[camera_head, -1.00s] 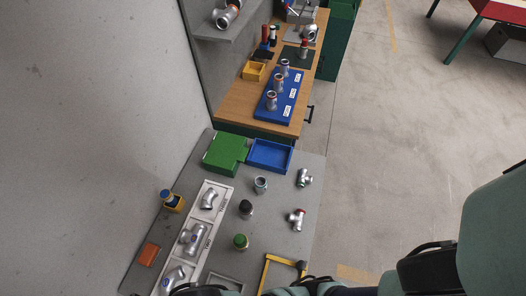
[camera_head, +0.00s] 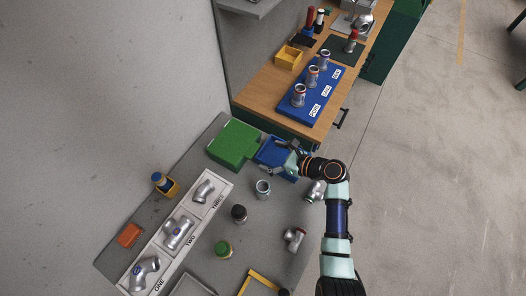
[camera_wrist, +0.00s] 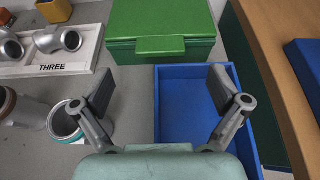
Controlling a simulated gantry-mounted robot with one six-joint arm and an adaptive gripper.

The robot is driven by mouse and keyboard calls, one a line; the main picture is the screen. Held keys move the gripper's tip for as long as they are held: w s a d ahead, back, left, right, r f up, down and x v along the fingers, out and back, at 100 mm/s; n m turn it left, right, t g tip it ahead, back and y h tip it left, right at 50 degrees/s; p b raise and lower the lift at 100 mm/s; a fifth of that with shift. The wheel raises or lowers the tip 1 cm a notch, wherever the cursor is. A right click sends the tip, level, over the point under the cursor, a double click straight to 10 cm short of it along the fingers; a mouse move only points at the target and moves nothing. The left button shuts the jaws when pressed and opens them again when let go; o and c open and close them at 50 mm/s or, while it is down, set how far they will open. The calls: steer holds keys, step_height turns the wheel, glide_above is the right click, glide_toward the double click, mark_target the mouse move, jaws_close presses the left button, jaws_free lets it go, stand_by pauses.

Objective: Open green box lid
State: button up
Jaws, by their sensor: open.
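The green box (camera_head: 234,145) stands on the grey table at its far end, with its lid shut. In the wrist view the green box (camera_wrist: 162,22) is at the top centre, and a green tab (camera_wrist: 160,45) sticks out from its near side. My gripper (camera_head: 283,154) is over the blue tray beside the box. In the wrist view my gripper (camera_wrist: 163,92) is open and empty, its fingers apart on either side of the tab's line, short of the box.
The blue tray (camera_wrist: 205,72) lies under my gripper and appears empty. Several metal fittings, such as a grey pipe piece (camera_head: 263,188), stand nearby. A white labelled rack (camera_head: 172,245) lies to the left. A wooden bench (camera_head: 262,98) adjoins behind.

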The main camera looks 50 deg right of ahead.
mark_target(253, 150)
steer(key=b+x, duration=0.1)
steer(key=x, duration=0.4)
steer(key=shift+w+f+b, duration=0.15)
steer(key=shift+w+b, duration=0.1)
steer(key=shift+b, duration=0.05)
